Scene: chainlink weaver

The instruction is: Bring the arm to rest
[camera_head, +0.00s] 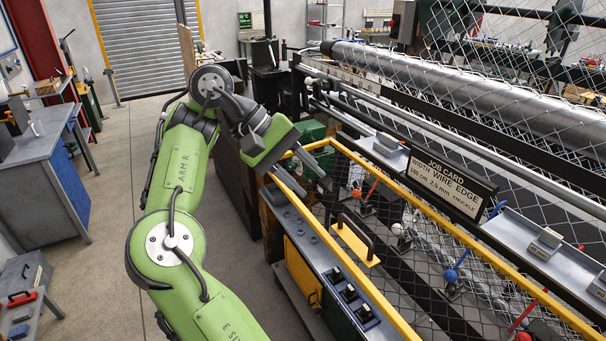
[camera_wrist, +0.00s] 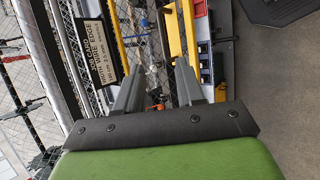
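My green arm (camera_head: 180,165) rises from the bottom of the head view and bends over at the top, with its end pointing down and right. My gripper (camera_head: 315,186) hangs in the air near the left end of the yellow guard rail (camera_head: 395,244). It also shows in the wrist view (camera_wrist: 158,76), where its two grey fingers stand apart with nothing between them. The gripper is open and empty. I cannot tell how close the fingers are to the rail.
A chainlink machine with a long roller (camera_head: 480,95) fills the right. A job card (camera_head: 450,182) stands on it. A control panel (camera_head: 340,280) lies below the rail. A grey workbench (camera_head: 45,150) stands at left. The floor (camera_head: 110,250) between is clear.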

